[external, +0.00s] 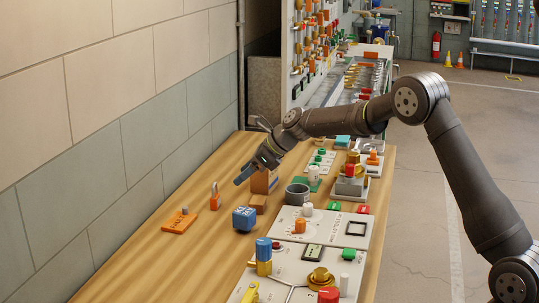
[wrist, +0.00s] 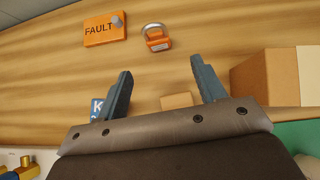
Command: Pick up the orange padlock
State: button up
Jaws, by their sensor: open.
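The orange padlock (external: 215,201) stands on the wooden bench with its silver shackle up, between the wall and the blue cube. In the wrist view the padlock (wrist: 157,41) is beyond my fingertips, roughly midway between them in the picture. My gripper (external: 253,172) is open and empty, above the bench and to the right of the padlock in the external view. Its two dark fingers (wrist: 160,72) are spread and do not touch the padlock.
An orange FAULT tag (external: 179,223) lies left of the padlock. A blue cube (external: 244,218), a small orange-brown block (external: 258,202), a taller wooden block (external: 264,182) and a grey cup (external: 297,194) stand to the right. Bare bench surrounds the padlock.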

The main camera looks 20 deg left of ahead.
aim_at(216, 195)
jog(key=x, duration=0.7)
jog(key=shift+a+f, duration=0.1)
jog(key=shift+s+x, duration=0.15)
jog(key=shift+x, duration=1.15)
jog(key=shift+s+x, duration=0.1)
jog(key=shift+x, duration=1.2)
jog(key=shift+a, duration=0.15)
jog(key=c, duration=1.1)
jog(key=shift+r, duration=0.2)
